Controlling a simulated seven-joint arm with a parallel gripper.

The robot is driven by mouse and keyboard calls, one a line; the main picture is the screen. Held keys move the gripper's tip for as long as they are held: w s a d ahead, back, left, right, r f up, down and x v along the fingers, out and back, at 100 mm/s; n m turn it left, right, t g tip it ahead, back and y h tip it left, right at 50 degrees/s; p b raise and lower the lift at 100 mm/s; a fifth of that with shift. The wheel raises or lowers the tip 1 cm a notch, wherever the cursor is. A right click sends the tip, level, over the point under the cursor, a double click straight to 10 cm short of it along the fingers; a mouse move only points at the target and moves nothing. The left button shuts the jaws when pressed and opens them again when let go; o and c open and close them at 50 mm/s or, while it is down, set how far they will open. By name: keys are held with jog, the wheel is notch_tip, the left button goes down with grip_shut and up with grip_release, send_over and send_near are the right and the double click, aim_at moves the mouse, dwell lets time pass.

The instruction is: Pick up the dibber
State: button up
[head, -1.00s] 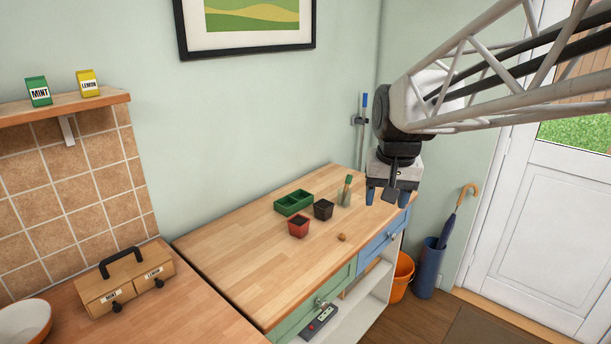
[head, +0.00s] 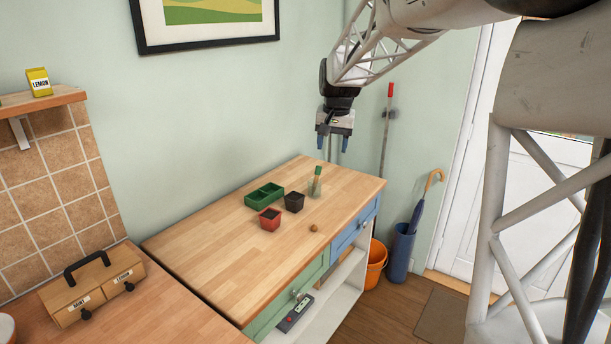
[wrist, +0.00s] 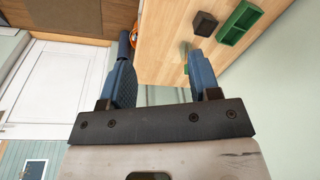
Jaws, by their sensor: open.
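The dibber, as far as I can tell, is the green-handled tool (head: 318,171) standing in a small clear glass (head: 315,188) near the back of the wooden worktop (head: 215,235). Its lower part is hard to make out through the glass. My gripper (head: 332,143) is open and empty, pointing down above and slightly right of the tool, clearly apart from it. In the wrist view the open jaws (wrist: 160,62) show, with a bit of the green handle (wrist: 186,68) beside the right finger, partly hidden.
A green two-cell tray (head: 264,195), a black pot (head: 293,202) and a red pot (head: 270,219) stand left of the glass. A small brown lump (head: 313,228) lies in front. The worktop's left part is clear. A pole with a red top (head: 389,100) stands by the wall.

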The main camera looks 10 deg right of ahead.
jog(key=w+d+f+m, duration=0.1)
jog(key=w+f, duration=0.2)
jog(key=w, duration=0.5)
jog(key=w+d+f, duration=0.1)
jog(key=w+f, duration=0.2)
jog(key=w, duration=0.4)
jog(key=m, duration=0.1)
send_over(318, 170)
jog(key=shift+g, duration=0.4)
jog(key=f, duration=0.6)
jog(key=d+f, duration=0.1)
jog(key=f, duration=0.2)
jog(key=shift+f, duration=0.4)
jog(key=shift+w+f+m, duration=0.25)
jog(key=shift+w+m, duration=0.05)
jog(key=shift+a+f, duration=0.15)
jog(key=shift+f, duration=1.15)
jog(key=shift+w+a+f, duration=0.1)
jog(key=shift+f, duration=1.2)
jog(key=shift+w+a+f, duration=0.1)
jog(key=shift+f, duration=1.2)
